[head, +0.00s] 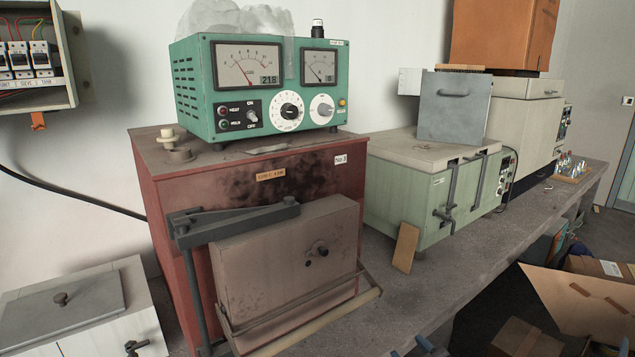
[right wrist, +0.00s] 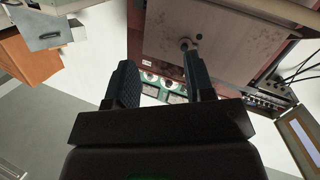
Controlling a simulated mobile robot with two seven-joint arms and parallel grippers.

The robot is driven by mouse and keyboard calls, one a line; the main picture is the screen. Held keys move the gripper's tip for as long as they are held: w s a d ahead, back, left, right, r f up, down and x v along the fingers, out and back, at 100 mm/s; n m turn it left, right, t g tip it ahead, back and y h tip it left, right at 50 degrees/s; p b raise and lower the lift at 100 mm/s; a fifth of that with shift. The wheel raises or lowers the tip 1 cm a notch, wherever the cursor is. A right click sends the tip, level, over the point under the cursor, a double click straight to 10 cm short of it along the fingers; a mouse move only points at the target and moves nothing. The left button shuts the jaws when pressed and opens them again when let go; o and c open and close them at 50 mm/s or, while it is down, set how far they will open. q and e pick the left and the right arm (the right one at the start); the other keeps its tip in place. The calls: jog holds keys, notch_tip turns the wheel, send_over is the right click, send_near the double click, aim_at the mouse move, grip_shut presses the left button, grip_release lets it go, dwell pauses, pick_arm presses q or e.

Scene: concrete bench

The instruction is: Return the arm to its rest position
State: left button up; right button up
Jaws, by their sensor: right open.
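My right gripper (head: 420,347) shows only as small dark parts at the bottom edge of the head view, right of the red furnace. In the right wrist view its two black fingers (right wrist: 160,80) stand apart with nothing held between them. The furnace door (head: 285,268) is grey and closed, with a knob and a bar handle across its lower edge. The door also shows in the right wrist view (right wrist: 215,25), beyond the fingers; I cannot tell the distance. My left gripper is in neither view.
The red furnace (head: 165,215) carries a green meter box (head: 262,85). A pale green furnace (head: 405,185) stands to its right on the bench (head: 455,245). A white box (head: 140,285) is at lower left. Open cardboard boxes (head: 570,300) lie right of the bench. Bench top before the green furnace is largely bare.

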jog(key=s+d+f+m+g+h, duration=0.2)
jog(key=s+d+f, duration=0.3)
jog(key=s+f, duration=0.3)
jog(key=s+d+f+m+g+h, duration=0.2)
jog(key=s+d+f+m+h, duration=0.1)
jog(key=s+f, duration=0.6)
jog(key=s+d+m, duration=0.1)
jog(key=s, duration=0.3)
jog(key=shift+s+d+m, duration=0.3)
jog(key=shift+s+d, duration=0.1)
